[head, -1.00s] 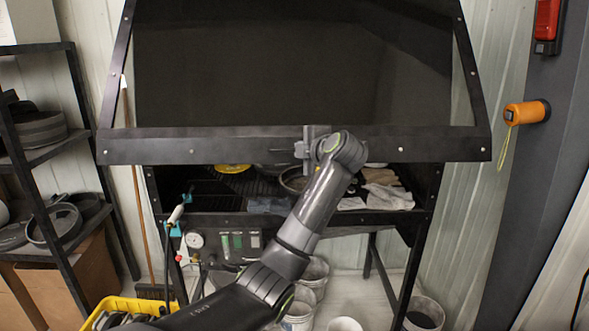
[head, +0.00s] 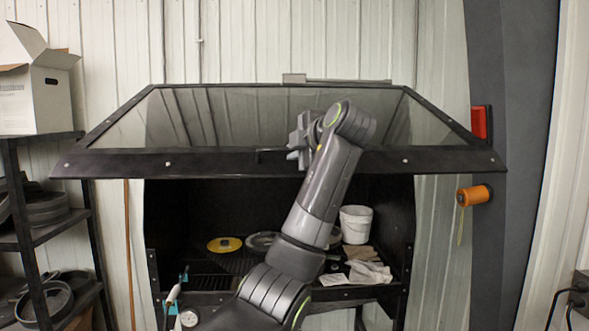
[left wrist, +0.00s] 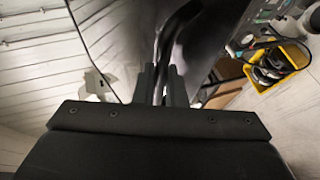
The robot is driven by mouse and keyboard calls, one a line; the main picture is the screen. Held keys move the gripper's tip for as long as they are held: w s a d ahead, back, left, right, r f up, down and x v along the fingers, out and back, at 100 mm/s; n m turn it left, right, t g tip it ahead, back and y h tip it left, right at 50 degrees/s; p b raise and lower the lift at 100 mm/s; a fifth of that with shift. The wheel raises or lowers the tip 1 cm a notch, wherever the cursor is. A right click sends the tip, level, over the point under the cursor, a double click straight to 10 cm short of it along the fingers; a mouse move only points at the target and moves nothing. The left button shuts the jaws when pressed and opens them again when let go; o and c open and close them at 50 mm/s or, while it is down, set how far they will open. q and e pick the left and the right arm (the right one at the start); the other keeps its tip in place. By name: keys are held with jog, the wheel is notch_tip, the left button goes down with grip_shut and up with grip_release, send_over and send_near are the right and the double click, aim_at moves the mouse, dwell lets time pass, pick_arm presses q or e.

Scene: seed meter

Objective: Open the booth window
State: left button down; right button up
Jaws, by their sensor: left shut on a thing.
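The booth window (head: 230,120) is a clear pane in a black frame, hinged along its top. It is swung up and outward, and the booth front below it is open. A dark handle (head: 268,154) shows on its lower bar, partly hidden by my gripper. My left gripper (head: 299,147) is at the middle of that bar, shut on the handle. My right gripper is not in view.
Inside the booth are a yellow disc (head: 224,244), a white bucket (head: 356,224) and pale cloths (head: 368,272). A black shelf (head: 45,236) with a white box (head: 38,85) stands at left. An orange reel (head: 474,195) hangs on the grey post at right.

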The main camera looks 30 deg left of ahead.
pick_arm(q)
jog(key=shift+s+d+r, duration=0.1)
jog(key=shift+s+r, duration=0.05)
jog(key=shift+r, duration=0.45)
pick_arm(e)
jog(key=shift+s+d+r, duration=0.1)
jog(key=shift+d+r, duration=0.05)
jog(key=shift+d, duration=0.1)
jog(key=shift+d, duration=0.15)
pick_arm(q)
jog(key=c, duration=1.5)
grip_release()
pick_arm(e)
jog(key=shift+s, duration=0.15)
pick_arm(q)
jog(key=b+v, duration=1.1)
jog(key=v, duration=0.6)
jog(key=shift+d+b, duration=0.15)
jog(key=shift+b, duration=0.25)
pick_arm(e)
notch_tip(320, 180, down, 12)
